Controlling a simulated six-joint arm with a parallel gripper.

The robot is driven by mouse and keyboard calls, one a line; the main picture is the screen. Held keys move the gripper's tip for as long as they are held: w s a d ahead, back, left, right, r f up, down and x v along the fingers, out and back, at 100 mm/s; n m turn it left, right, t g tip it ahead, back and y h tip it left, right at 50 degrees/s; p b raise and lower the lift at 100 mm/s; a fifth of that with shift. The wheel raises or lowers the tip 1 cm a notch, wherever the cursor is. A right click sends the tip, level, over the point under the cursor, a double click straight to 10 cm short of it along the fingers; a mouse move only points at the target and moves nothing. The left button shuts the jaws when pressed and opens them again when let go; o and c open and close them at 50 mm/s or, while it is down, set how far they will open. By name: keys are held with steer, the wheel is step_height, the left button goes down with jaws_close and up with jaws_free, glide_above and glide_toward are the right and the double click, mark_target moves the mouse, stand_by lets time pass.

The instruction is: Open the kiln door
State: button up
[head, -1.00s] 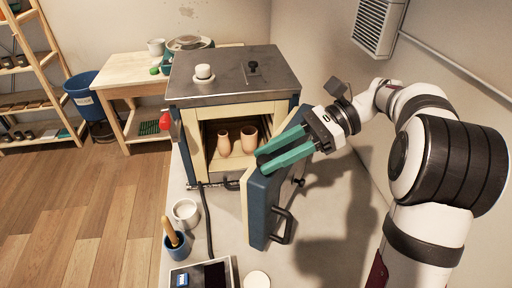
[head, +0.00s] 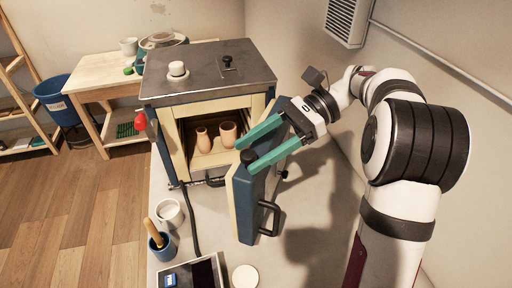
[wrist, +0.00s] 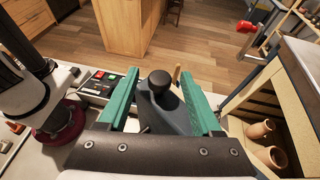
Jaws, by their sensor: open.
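The kiln (head: 210,82) has its blue-and-cream door (head: 256,200) swung wide out from the opening, towards the front right. The door has a black bar handle (head: 268,218) on its outer face. I cannot tell whether a finger touches the door.
Two clay vases (head: 228,134) stand inside the kiln. The wall is close on the right.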

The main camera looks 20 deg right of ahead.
steer(key=w+a+m+t+h, duration=0.3)
steer(key=w+a+m+t, duration=1)
steer(key=w, duration=0.6)
steer(key=s+d+r+n+g, duration=0.1)
steer(key=s+d+r+n, duration=0.1)
steer(key=s+d+r, duration=0.6)
steer(key=s+a+f+n+g+h, duration=0.25)
steer(key=s+f+n, duration=0.3)
steer(key=s, duration=0.35)
steer(key=s+a+f+n+g+h, duration=0.1)
steer(key=s+f+n+g, duration=0.4)
steer(key=s, duration=0.4)
steer(key=s+d+f+n+g+h, duration=0.1)
steer(key=s+d+f+n+h, duration=0.1)
steer(key=s+f+n, duration=0.2)
steer(key=s+d+f+n+g+h, duration=0.1)
steer(key=s+d+f+n+h, duration=0.2)
steer(key=s, duration=0.7)
steer(key=shift+s+f+n, duration=0.4)
steer(key=shift+f+n, duration=0.8)
steer(key=shift+n, duration=0.75)
